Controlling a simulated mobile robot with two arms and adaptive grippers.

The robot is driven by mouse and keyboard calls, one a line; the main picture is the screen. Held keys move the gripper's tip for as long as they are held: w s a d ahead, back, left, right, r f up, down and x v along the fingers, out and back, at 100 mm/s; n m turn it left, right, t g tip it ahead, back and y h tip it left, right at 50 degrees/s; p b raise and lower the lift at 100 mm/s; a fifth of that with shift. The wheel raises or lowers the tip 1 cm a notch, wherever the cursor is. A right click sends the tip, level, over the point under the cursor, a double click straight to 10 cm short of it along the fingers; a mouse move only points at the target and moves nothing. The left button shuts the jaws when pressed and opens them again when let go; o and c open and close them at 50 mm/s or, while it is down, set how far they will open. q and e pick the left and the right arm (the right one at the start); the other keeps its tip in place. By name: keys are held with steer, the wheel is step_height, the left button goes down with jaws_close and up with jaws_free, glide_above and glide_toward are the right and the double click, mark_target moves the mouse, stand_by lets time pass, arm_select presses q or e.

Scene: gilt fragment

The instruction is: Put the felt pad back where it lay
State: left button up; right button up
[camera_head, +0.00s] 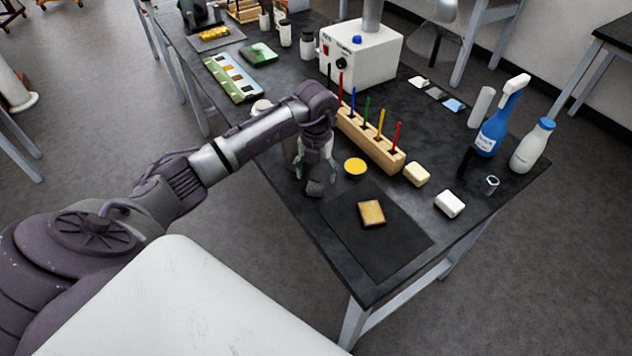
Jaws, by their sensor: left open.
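My left gripper (317,178) points down over the near left edge of the black table (320,225), with its jaws open and nothing visible between them. A gilt, brown-edged square fragment (371,213) lies on a dark square mat (398,246) to its right. I cannot tell for sure which thing is the felt pad. Small flat pieces lie together at the back right: a white one (419,82), a dark one (437,93) and a blue one (453,105). My right gripper does not show.
A round yellow dish (355,167) is close right of the gripper. Behind it stands a wooden rack (369,142) with coloured tools. A cream block (416,174), a white block (449,204), a blue spray bottle (491,133) and a white bottle (532,146) stand right. A white device (361,55) stands behind.

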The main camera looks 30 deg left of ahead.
mark_target(316, 183)
arm_select(q)
step_height(316, 183, up, 8)
steer(key=b, duration=0.1)
stand_by(0.5)
